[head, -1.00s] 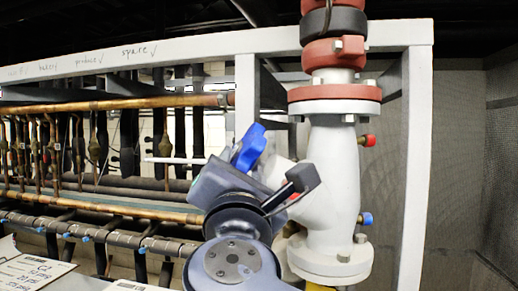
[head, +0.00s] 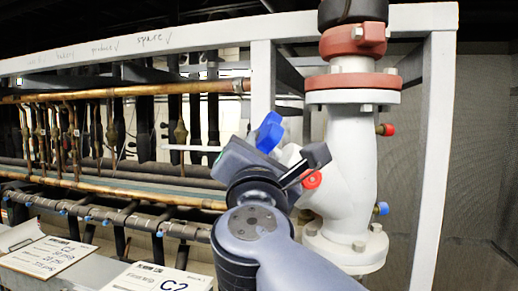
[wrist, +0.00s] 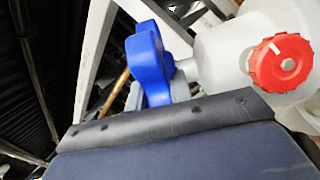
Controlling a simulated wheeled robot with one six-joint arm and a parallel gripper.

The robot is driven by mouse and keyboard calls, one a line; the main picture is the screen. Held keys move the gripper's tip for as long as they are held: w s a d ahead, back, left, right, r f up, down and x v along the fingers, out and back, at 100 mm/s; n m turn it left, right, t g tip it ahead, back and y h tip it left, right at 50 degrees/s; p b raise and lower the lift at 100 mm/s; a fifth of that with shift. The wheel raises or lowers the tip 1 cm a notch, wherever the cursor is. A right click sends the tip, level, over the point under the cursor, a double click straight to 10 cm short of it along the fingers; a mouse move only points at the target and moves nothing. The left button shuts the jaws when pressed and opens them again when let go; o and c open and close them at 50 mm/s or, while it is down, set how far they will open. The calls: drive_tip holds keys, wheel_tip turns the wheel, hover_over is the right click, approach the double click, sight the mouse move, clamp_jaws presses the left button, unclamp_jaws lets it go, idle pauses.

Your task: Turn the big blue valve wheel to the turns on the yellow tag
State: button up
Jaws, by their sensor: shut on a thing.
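The blue valve wheel (head: 269,132) shows beside the white valve body (head: 345,180), in the middle of the head view. In the wrist view the blue wheel (wrist: 150,65) stands just past the dark edge of my gripper housing, seen nearly edge-on. My gripper (head: 259,147) is shut on the blue wheel; its fingertips are mostly hidden by its own housing in both views. A red round knob (wrist: 281,62) with a white mark sits on the pale valve body to the right; it also shows in the head view (head: 312,179). No yellow tag is visible now.
A white rack frame (head: 438,150) surrounds the valve, with a post close on its right. Copper pipes (head: 120,92) run along the left. Small red (head: 388,129) and blue (head: 381,208) caps stick out from the valve's right side. White placards (head: 160,280) lie at lower left.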

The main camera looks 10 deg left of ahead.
clamp_jaws()
drive_tip(key=shift+d, duration=0.1)
drive_tip(key=shift+n+g+y, duration=0.3)
drive_tip(key=shift+g, duration=0.2)
drive_tip(key=shift+w+d+n+g+y, duration=0.15)
drive_tip(key=shift+n+g+y, duration=0.75)
drive_tip(key=shift+g, duration=0.7)
drive_tip(key=shift+w+r+n+g+y, duration=0.15)
drive_tip(key=shift+n+g+y, duration=0.2)
drive_tip(key=shift+g, duration=0.55)
drive_tip(key=shift+s+r+n+g+y, duration=0.1)
drive_tip(key=shift+n+g+y, duration=0.25)
drive_tip(key=shift+g, duration=0.55)
drive_tip(key=shift+w+r+n+g, duration=0.15)
drive_tip(key=shift+n+g, duration=0.3)
drive_tip(key=shift+g, duration=0.65)
drive_tip(key=shift+w+r+n+g, duration=0.15)
drive_tip(key=shift+n+g, duration=0.35)
drive_tip(key=shift+g, duration=0.6)
drive_tip(key=shift+r+n+g, duration=0.15)
drive_tip(key=shift+n+g, duration=0.3)
drive_tip(key=shift+g, duration=0.65)
drive_tip(key=shift+y, duration=0.3)
drive_tip(key=shift+s+g, duration=0.1)
drive_tip(key=shift+g, duration=0.5)
